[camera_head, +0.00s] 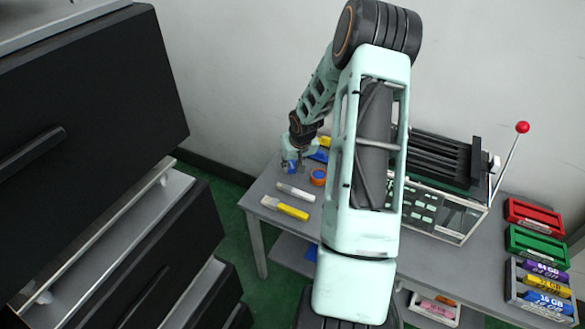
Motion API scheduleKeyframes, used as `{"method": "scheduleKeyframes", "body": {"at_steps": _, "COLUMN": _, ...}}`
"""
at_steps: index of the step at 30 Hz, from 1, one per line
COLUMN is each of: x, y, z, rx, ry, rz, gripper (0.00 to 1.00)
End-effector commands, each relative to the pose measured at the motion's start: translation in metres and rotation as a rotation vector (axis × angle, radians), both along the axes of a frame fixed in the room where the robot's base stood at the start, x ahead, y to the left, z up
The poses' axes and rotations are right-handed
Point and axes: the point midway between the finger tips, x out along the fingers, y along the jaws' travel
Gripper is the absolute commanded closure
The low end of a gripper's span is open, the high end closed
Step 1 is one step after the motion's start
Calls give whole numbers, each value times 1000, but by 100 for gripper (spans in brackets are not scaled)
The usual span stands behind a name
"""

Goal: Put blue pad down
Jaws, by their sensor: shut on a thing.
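My gripper (292,168) is at the far left end of the grey table (257,193), low over the tabletop and small in the picture. It is shut on a small blue thing (290,163), which looks like the blue pad. Fingers and distance hide most of its shape. I cannot tell whether it touches the table. Another flat blue piece (318,156) lies just right of the gripper, partly behind my arm, with a yellow piece (325,141) beyond it.
An orange roll with a blue centre (318,178), a white stick (295,192) and a yellow stick (286,208) lie near the gripper. A machine with a red-knobbed lever (522,127) stands right. Red (534,217) and green (537,247) trays are far right. Black drawers (90,110) stand left.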

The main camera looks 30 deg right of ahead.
Motion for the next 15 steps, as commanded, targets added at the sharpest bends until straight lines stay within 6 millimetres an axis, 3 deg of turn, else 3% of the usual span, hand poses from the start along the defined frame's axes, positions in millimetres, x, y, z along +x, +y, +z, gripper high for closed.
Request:
{"method": "scheduleKeyframes", "body": {"at_steps": 13, "x": 1, "y": 0, "z": -12, "rx": -1, "ry": -2, "rz": 1, "gripper": 96}}
{"method": "scheduleKeyframes", "body": {"at_steps": 14, "x": 1, "y": 0, "z": -10, "rx": -1, "ry": -3, "rz": 1, "gripper": 73}}
{"method": "scheduleKeyframes", "body": {"at_steps": 15, "x": 1, "y": 0, "z": -10, "rx": -1, "ry": -3, "rz": 1, "gripper": 69}}
